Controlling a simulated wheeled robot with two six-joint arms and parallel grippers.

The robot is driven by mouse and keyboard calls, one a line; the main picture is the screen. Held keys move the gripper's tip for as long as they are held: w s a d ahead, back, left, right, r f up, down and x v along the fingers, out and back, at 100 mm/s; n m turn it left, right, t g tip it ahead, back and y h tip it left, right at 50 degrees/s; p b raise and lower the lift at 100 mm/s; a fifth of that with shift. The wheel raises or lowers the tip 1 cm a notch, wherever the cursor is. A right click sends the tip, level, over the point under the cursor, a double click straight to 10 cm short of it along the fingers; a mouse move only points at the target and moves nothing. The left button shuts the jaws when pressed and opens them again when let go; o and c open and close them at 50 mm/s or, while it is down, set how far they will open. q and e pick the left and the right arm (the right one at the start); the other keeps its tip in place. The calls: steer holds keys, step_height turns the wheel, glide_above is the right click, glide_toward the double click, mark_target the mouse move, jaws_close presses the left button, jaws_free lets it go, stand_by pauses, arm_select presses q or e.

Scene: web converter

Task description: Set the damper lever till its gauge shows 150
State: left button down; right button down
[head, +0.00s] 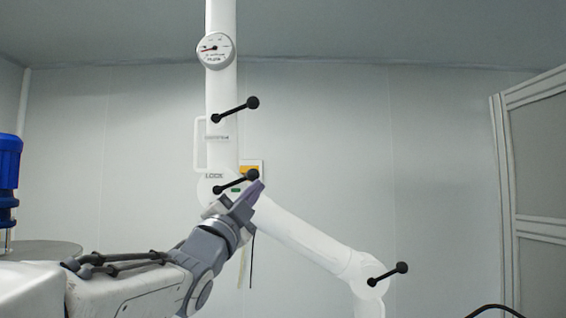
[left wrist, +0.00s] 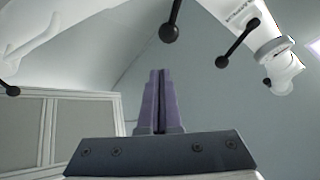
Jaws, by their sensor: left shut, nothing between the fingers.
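A similar lever (head: 237,181) sits lower, by the word LOCK. My left gripper (head: 258,190) is shut and empty, its purple fingers just below and right of that lower lever's ball; contact cannot be told. In the left wrist view the shut fingers (left wrist: 160,100) point toward a black ball (left wrist: 169,33), apart in the picture.
A third black lever (head: 387,274) is on the sloping pipe's lower end (head: 322,245). A white handle (head: 199,145) is left of the upright pipe. A blue motor-like part (head: 9,175) stands at far left, and a framed panel (head: 540,180) at right. Open space lies right of the upright pipe.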

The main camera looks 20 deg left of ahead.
mark_target(236, 109)
arm_select(q)
steer(key=s+a+r+m+t+h, duration=0.2)
steer(key=s+r+m+t+h, duration=0.1)
steer(key=s+r+m+h, duration=0.35)
steer(key=w+r+y+p, duration=0.1)
steer(key=w+r+p, duration=0.8)
steer(key=r, duration=0.1)
steer(key=shift+w+a+r+p, duration=0.25)
steer(key=shift+w+a+p, duration=0.05)
steer(key=shift+w+p, duration=0.1)
steer(key=shift+y, duration=0.25)
